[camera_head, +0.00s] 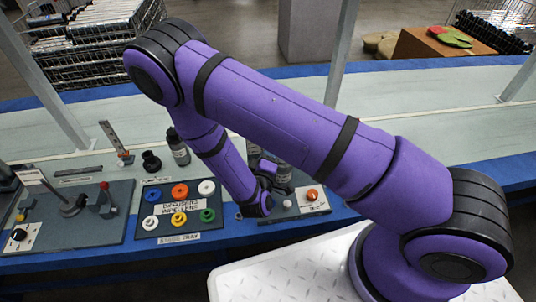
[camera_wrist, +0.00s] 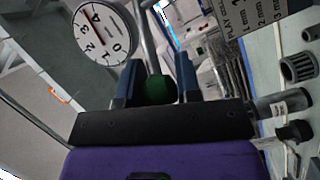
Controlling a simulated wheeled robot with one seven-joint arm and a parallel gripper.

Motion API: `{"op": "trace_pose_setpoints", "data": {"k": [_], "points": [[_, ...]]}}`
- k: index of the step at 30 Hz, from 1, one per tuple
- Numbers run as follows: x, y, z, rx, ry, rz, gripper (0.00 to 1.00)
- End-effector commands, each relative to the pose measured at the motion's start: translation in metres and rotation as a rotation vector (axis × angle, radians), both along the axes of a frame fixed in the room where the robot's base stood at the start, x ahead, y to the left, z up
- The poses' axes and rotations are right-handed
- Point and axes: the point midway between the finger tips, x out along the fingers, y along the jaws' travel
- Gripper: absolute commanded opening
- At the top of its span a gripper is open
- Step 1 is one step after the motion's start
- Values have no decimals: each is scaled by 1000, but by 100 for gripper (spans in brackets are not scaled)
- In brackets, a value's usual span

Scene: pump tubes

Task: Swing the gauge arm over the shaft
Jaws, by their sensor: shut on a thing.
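My gripper (camera_wrist: 158,72) is shut on a dark green knob (camera_wrist: 158,90), which sits between its two fingers in the wrist view. A metal rod (camera_wrist: 147,40) runs up from the knob. A round white dial gauge (camera_wrist: 103,32) with a red needle is beside the rod, to the left of the fingers. In the head view my gripper (camera_head: 264,188) is low over the bench near the right-hand panel (camera_head: 312,208), partly hidden by my arm. I cannot make out the gauge or the knob in the head view, and I cannot clearly identify the shaft.
A board of coloured rings (camera_head: 180,207) lies left of my gripper. Further left is a panel (camera_head: 115,228) with a red-tipped lever (camera_head: 105,190). The pale bench top behind is mostly clear.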

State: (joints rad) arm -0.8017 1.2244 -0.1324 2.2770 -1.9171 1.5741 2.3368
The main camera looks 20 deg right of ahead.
Motion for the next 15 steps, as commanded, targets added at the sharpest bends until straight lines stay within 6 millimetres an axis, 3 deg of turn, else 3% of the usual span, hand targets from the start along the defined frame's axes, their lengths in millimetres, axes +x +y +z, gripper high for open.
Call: {"op": "trace_pose_setpoints", "data": {"k": [7,8,9,11,15], "points": [[-2,3,-3,4,10,5,0],[-2,3,-3,4,10,5,36],[-2,2,-3,5,11,4,45],[-2,2,-3,4,9,3,57],[-1,1,-2,2,7,2,57]]}}
